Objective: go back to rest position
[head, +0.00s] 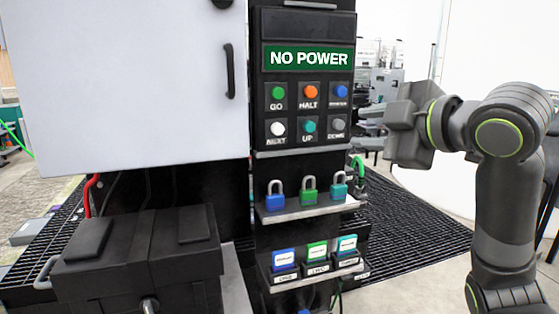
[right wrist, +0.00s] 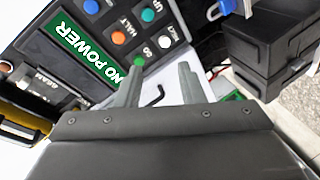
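My right gripper (head: 374,115) is raised at the right of the black control panel (head: 305,20) in the head view, pointing left toward its button rows. In the right wrist view its two fingers (right wrist: 160,78) stand apart with nothing between them, so it is open and empty. The green GO button (right wrist: 138,62) and the NO POWER display (right wrist: 82,42) show beyond the fingers in that view. My right arm is bent, with the elbow high at the right. My left gripper is in neither view.
A white cabinet door (head: 130,80) with a black handle fills the upper left. Padlocks (head: 309,191) stand on a shelf below the buttons, with tags (head: 317,252) lower down. A black case (head: 135,250) stands at the lower left. Dark floor grating (head: 415,235) lies at right.

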